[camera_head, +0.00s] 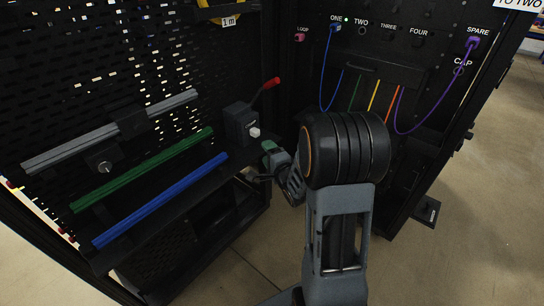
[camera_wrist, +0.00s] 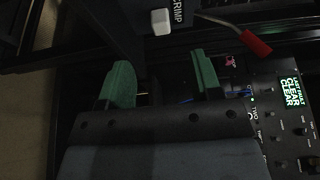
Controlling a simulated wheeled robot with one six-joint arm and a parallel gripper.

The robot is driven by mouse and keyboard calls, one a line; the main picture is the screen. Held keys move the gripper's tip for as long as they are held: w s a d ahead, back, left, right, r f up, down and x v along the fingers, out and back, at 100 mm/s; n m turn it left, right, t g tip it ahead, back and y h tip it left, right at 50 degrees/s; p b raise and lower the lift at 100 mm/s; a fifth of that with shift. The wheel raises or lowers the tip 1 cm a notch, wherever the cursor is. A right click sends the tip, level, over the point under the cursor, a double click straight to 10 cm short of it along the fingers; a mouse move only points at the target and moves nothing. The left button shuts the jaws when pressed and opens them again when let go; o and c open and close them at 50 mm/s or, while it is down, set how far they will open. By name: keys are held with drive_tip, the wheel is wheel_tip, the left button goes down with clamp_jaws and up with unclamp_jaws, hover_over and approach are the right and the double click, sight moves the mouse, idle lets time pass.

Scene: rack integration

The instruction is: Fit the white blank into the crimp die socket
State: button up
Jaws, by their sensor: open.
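The white blank (camera_head: 254,132) sticks out of the front face of the dark crimp block (camera_head: 238,122), which has a red-tipped lever. The socket itself is hidden behind the blank, so I cannot tell how deep it sits. In the wrist view the white blank (camera_wrist: 160,21) is beside the CRIMP label, beyond my fingertips. My gripper (camera_wrist: 162,72) has its two green fingers apart with nothing between them. In the head view my gripper (camera_head: 270,152) is just below and right of the blank, apart from it.
Grey, green (camera_head: 145,170) and blue (camera_head: 160,200) rails lie on the bench at left. The port panel (camera_head: 400,40) at the back right has blue and purple cables plugged in and several coloured strips below. The red lever (camera_wrist: 256,43) rises near the block. A lit display (camera_wrist: 291,91) shows CLEAR.

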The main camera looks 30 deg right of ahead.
drive_tip(key=shift+s, duration=1.2)
wheel_tip(320, 180, up, 14)
drive_tip(key=s+a+n+g+h+p, duration=0.25)
drive_tip(key=n+g+p, duration=0.4)
drive_tip(key=p, duration=0.55)
drive_tip(key=s+a+r+n+g+y+p, duration=0.1)
drive_tip(key=s+a+r+n+g+p, duration=0.3)
drive_tip(key=s, duration=0.4)
drive_tip(key=s+a+r+n+g+y+p, duration=0.1)
drive_tip(key=s+a+r+n+g+p, duration=0.3)
drive_tip(key=s+r+n+p, duration=0.3)
wheel_tip(320, 180, up, 2)
drive_tip(key=shift+s+p, duration=0.3)
drive_tip(key=shift+s, duration=0.45)
